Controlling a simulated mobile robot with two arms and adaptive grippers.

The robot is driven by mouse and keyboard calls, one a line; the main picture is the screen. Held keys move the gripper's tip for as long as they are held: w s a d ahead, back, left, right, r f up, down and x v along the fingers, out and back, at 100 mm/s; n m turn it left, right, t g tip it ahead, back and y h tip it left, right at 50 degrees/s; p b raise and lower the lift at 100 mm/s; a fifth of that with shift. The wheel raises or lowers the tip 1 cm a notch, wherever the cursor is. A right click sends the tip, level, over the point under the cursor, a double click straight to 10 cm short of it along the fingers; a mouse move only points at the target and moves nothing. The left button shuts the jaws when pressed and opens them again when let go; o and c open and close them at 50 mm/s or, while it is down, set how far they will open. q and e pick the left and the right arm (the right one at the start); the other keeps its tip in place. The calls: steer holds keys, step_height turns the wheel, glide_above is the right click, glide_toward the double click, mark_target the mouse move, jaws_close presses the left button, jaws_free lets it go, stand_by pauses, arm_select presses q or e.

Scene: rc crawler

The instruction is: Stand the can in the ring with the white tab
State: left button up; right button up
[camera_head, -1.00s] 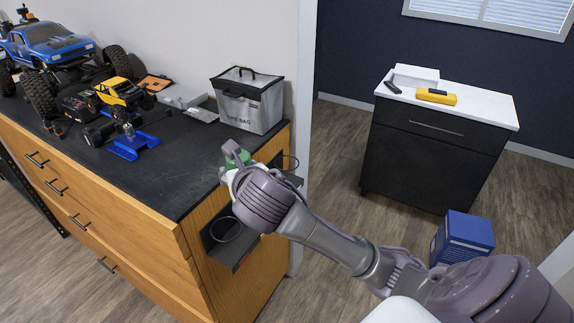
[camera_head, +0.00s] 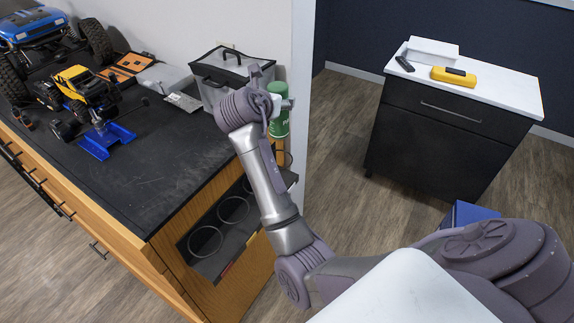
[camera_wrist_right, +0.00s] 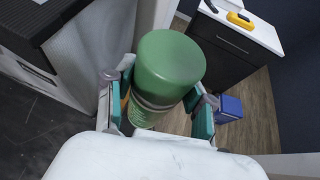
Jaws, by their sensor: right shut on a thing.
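In the right wrist view, the can's green cap (camera_wrist_right: 170,62) sits between the two fingers of the gripper (camera_wrist_right: 158,108). The black rack (camera_head: 213,262) on the cabinet's end has several rings in a row. The nearest ring (camera_head: 222,242) and the one behind it (camera_head: 248,212) look empty. My arm hides part of the far rings. Red and yellow tabs show; I cannot make out a white tab. My left gripper is out of view.
A grey bag (camera_head: 205,78) stands on the dark worktop (camera_head: 130,185) close to my right gripper. A blue stand (camera_head: 104,141) and model trucks are further left. A white wall edge (camera_head: 302,90) is just right of the can. A blue box (camera_head: 466,213) is on the floor.

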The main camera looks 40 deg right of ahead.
mark_target(275, 128)
steer(key=shift+w+d+f, duration=0.2)
steer(key=shift+d+f, duration=0.05)
steer(key=f, duration=0.2)
steer(key=a+f, duration=0.1)
steer(key=f, duration=0.1)
steer(key=s+f+p, duration=0.1)
steer(key=f, duration=0.2)
steer(key=shift+a, duration=0.2)
step_height(275, 128, down, 10)
steer(key=shift+w+d, duration=0.25)
steer(key=shift+d, duration=0.05)
steer(key=shift+f, duration=0.1)
steer(key=o, duration=1)
